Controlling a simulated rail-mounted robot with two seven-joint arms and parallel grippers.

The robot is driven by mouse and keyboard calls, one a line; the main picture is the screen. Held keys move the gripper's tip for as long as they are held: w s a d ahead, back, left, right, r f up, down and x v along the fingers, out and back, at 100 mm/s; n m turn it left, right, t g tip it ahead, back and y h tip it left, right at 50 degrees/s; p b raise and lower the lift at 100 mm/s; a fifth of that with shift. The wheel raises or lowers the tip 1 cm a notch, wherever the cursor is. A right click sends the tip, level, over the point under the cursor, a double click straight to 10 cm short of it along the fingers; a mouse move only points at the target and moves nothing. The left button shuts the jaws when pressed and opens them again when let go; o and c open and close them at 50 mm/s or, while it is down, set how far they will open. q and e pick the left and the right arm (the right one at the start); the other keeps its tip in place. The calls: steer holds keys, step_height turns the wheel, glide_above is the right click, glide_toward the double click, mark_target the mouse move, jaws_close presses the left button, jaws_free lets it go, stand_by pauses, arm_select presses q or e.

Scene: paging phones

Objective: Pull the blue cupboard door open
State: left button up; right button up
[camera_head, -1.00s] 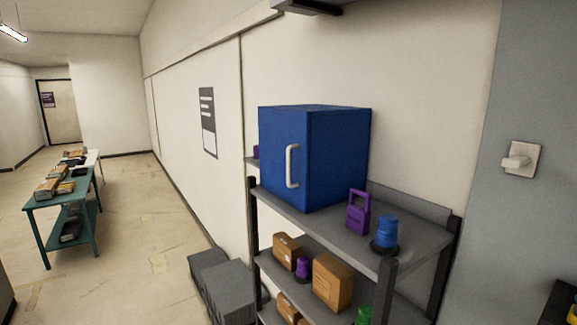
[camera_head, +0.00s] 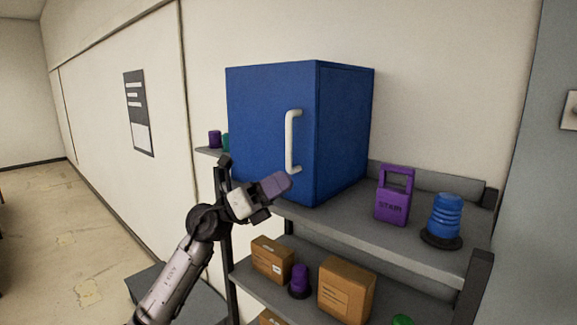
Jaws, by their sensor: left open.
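The blue cupboard (camera_head: 345,135) stands on the top shelf of a grey rack. Its blue door (camera_head: 258,125) faces left and looks shut. A white vertical bar handle (camera_head: 291,142) sits near the door's right edge. My left gripper (camera_head: 277,186) is just below and slightly left of the handle's lower end in the picture. It is open and empty, and I see no contact with the handle. Its fingers overlap the lower part of the door in view; the gap to the door is hard to judge. My right gripper is not in view.
On the top shelf (camera_head: 400,240), right of the cupboard, stand a purple tag-like item (camera_head: 394,196) and a blue beacon (camera_head: 446,218). Small purple and green items show behind its left side. The wall is close behind.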

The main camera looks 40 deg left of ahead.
arm_select(q)
steer(key=s+a+r+m+g+y, duration=0.25)
steer(key=a+r+y, duration=0.35)
steer(key=a, duration=0.5)
steer(key=p, duration=0.4)
glide_above(289, 168)
steer(key=shift+w+a+m, duration=0.25)
steer(key=shift+w+m, duration=0.05)
steer(key=shift+m, duration=0.15)
steer(key=shift+t, duration=0.25)
jaws_close()
